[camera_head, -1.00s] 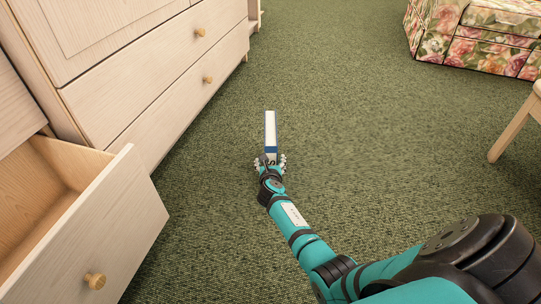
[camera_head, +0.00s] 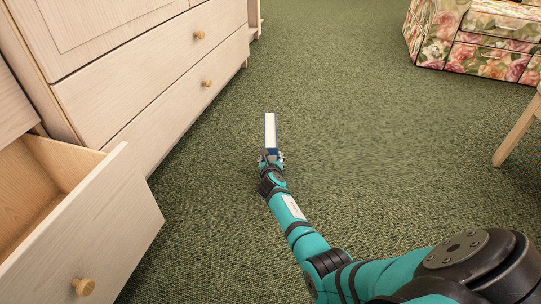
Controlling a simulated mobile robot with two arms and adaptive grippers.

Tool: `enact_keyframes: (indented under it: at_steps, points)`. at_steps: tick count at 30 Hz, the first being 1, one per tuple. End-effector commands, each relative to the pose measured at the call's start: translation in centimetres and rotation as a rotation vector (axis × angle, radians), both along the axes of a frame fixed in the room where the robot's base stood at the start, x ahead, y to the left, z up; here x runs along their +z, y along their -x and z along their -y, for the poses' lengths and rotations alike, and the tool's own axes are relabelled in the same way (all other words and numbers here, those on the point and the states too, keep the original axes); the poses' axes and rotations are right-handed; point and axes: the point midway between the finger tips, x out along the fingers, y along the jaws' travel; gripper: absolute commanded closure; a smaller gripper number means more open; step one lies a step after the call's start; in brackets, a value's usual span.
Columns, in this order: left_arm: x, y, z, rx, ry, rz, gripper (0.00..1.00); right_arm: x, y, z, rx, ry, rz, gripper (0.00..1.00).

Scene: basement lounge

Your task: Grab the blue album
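The blue album (camera_head: 270,132) is in the middle of the head view, seen edge-on as a narrow white strip with blue along its sides. My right gripper (camera_head: 271,157), on the teal arm coming in from the lower right, is at the album's near end and appears shut on it. The fingers are small in the picture and partly hide that end. The album sticks out beyond the gripper, away from me. I cannot tell its exact height above the carpet. My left gripper is not in view.
A pale wooden dresser (camera_head: 155,120) stands on the left. Its open drawer (camera_head: 95,228) juts out at the lower left. A floral-patterned piece of furniture (camera_head: 480,58) is at the upper right, with a wooden leg (camera_head: 515,138) at the right edge. Green carpet (camera_head: 345,110) between them is clear.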

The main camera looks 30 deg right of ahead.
Motion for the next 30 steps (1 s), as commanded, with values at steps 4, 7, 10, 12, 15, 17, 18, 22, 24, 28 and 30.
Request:
enact_keyframes:
  at_steps: [4,7,10,12,15,17,18,22,24,28,30]
  points:
    - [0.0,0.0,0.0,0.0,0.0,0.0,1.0,0.0,0.0,0.0,-0.001,0.001,-0.001,0.95]
    - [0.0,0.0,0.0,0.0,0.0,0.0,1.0,0.2,-0.1,0.0,0.0,0.002,0.002,1.0]
    - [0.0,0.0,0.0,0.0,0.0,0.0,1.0,0.2,-0.1,0.0,0.0,0.002,0.002,1.0]
    - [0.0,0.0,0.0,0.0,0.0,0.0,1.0,0.2,-0.1,0.0,0.0,0.002,0.002,1.0]
    - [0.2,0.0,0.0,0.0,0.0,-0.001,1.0,0.3,0.0,0.1,0.001,0.003,0.002,1.0]
    - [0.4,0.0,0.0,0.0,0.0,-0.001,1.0,0.6,-0.1,0.0,0.001,0.003,0.002,1.0]
    - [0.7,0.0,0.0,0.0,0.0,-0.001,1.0,0.8,-0.1,0.1,0.001,0.003,0.002,1.0]
    - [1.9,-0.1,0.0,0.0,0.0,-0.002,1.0,2.0,-0.1,0.1,0.0,0.003,0.003,1.0]
    - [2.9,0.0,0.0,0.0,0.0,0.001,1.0,2.9,-0.1,0.1,0.002,0.004,0.002,1.0]
    - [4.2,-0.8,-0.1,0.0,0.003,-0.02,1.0,4.8,-0.1,0.1,0.001,0.004,0.002,1.0]
    - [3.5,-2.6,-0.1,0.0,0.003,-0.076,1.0,4.3,1.7,-0.6,0.002,0.002,-0.004,1.0]
